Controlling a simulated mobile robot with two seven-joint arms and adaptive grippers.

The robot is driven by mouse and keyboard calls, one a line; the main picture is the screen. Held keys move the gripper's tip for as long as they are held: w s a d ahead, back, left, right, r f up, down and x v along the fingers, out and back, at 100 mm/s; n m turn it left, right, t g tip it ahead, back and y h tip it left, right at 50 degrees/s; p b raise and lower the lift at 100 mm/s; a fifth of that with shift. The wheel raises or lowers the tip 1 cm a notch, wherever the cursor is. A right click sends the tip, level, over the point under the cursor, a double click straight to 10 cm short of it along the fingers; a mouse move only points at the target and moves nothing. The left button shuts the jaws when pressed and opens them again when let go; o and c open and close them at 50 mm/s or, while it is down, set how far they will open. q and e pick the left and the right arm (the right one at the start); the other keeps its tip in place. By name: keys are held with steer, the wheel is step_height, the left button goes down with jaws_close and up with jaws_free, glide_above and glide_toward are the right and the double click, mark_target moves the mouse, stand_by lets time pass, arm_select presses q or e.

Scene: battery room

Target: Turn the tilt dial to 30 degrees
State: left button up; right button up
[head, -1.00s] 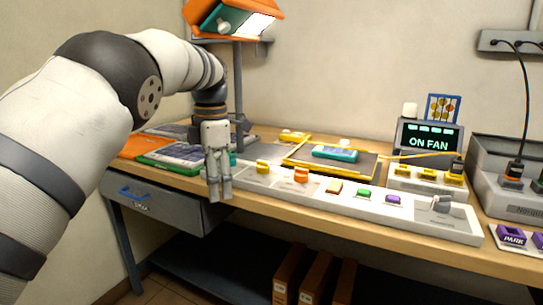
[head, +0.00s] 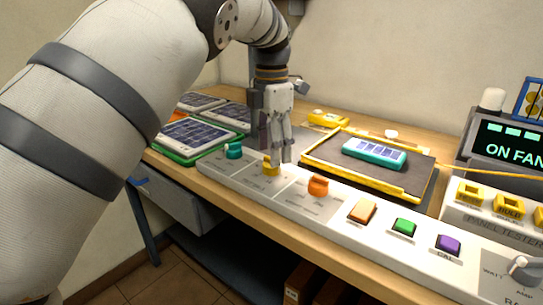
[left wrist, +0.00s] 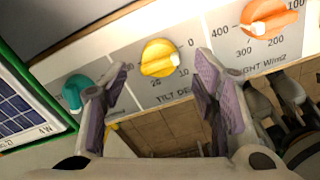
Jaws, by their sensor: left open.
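The tilt dial is a yellow knob (left wrist: 158,58) in the left wrist view, on a pale panel with "TILT" lettering and the numbers 0, 10 and 20 beside it. A pale mark shows on the knob, but I cannot read its exact setting. In the head view the tilt dial (head: 271,168) is partly hidden by my left gripper (head: 276,152). The left gripper (left wrist: 162,78) is open and pointing down, its fingers on either side of the dial in the wrist view. I cannot tell whether they touch it. My right gripper is not in view.
A teal knob (left wrist: 75,92) and an orange knob (left wrist: 268,18) flank the dial. Orange, green (head: 404,227) and purple (head: 448,244) buttons sit farther right. Solar panels (head: 186,137) lie at left, and a yellow-edged tray (head: 425,187) lies behind. A tester reading "ON FAN" (head: 512,145) stands right.

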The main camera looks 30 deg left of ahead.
arm_select(q)
steer(key=shift+f, duration=1.6)
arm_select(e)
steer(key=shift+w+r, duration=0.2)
arm_select(q)
steer(key=shift+c, duration=0.3)
steer(key=c, duration=1.1)
